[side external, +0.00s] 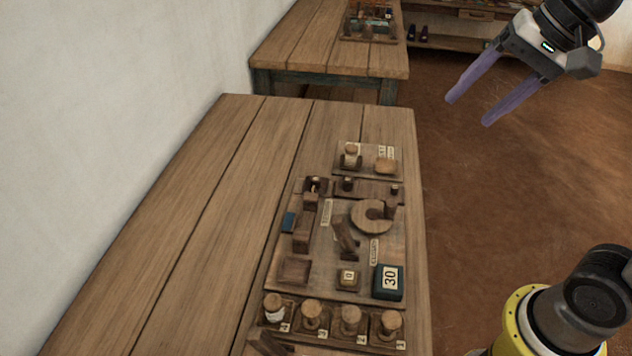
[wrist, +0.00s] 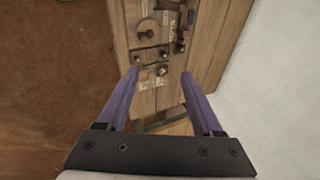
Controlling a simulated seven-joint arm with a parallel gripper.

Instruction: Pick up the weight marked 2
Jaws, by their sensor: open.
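Several round-topped wooden pieces stand in a row of labelled slots at the front of the bench in the side view. The third from the left (side external: 350,318) stands behind a small label that looks like a 2, though the print is too small to be sure. My gripper (side external: 468,112) is open and empty, high above the floor to the right of the bench's far end, well away from that row. In the wrist view its purple fingers (wrist: 159,74) are spread, with the far part of the bench below them. The row of pieces is not visible in the wrist view.
A wooden board (side external: 300,250) holds a notched disc (side external: 371,216), a dark block marked 30 (side external: 388,282), a small block marked 0 (side external: 348,279) and an empty square tray (side external: 294,270). The bench's left half is clear, beside a white wall. Another table (side external: 320,40) stands behind.

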